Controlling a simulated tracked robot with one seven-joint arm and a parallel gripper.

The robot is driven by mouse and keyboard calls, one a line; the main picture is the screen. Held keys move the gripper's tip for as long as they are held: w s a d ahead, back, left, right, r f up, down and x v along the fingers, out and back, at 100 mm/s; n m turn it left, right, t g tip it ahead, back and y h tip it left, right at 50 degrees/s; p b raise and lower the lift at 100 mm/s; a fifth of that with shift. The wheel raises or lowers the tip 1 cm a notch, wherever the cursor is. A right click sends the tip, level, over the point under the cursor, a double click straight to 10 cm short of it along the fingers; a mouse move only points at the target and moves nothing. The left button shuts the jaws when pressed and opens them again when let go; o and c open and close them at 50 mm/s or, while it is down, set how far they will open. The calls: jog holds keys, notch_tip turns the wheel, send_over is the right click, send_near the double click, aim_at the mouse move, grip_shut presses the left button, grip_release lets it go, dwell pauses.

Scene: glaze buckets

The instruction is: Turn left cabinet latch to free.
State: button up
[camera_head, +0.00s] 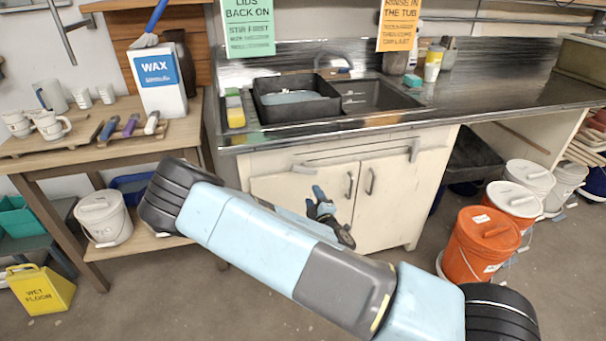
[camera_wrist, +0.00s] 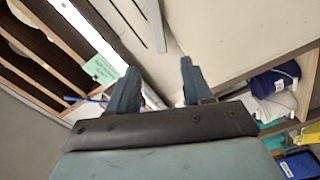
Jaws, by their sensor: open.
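The white cabinet (camera_head: 385,210) under the sink has two doors, each with a dark vertical handle. A pale bar-like latch piece (camera_head: 345,156) runs roughly level above the doors. A short upright piece (camera_head: 414,150) shows at its right end. I cannot tell clearly which part is the left latch; my arm covers much of the left door. My gripper (camera_head: 327,208) is low in front of the doors, left of the left handle (camera_head: 350,185). In the wrist view my gripper (camera_wrist: 158,88) is open, with nothing between its fingers. Pale cabinet surface and a long bar (camera_wrist: 154,22) show beyond them.
The sink counter (camera_head: 310,130) overhangs the cabinet. A wooden table (camera_head: 100,135) with mugs and a wax container (camera_head: 160,85) stands left. Orange buckets (camera_head: 480,240) and white-lidded ones stand right of the cabinet. Bare floor lies in front.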

aim_at(302, 171)
jog(key=x, duration=1.3)
jog(key=shift+w, duration=0.35)
grip_shut()
